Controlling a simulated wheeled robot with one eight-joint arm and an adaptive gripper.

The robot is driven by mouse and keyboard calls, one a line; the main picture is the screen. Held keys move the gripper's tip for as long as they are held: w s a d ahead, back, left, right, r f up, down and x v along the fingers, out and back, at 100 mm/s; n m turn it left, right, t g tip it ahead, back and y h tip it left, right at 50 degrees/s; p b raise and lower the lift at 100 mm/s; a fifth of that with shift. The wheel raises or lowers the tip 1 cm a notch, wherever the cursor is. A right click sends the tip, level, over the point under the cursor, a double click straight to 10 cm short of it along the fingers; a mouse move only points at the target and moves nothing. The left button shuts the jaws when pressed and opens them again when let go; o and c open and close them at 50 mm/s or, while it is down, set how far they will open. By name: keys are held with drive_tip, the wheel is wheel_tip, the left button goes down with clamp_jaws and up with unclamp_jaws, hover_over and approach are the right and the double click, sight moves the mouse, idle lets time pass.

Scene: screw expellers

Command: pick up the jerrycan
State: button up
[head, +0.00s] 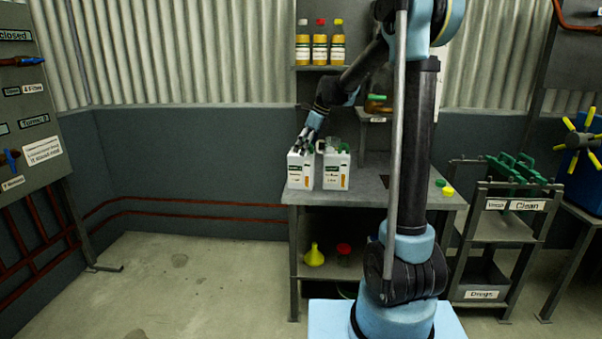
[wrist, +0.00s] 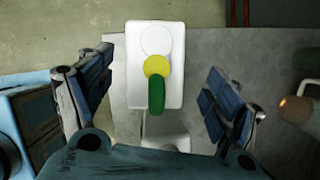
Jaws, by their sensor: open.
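Two white jerrycans with green-and-white labels stand upright side by side on the workbench in the head view, a left one (head: 300,171) and a right one (head: 336,171). My gripper (head: 306,141) is over the top of the left one, pointing down. In the wrist view one white jerrycan (wrist: 133,70) is seen from above, with a yellow round part and a green elongated part on top. My gripper's fingers (wrist: 158,92) are spread to either side of it, with gaps, and hold nothing. Which jerrycan this is, I cannot tell for sure.
The grey workbench (head: 375,190) has small green and yellow caps at its right. Several bottles (head: 320,45) stand on a shelf above. A yellow funnel (head: 314,255) is on the lower shelf. A rack (head: 500,228) with green items stands at right. The left floor is clear.

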drive_tip(key=shift+f, duration=0.15)
clamp_jaws()
idle(0.4)
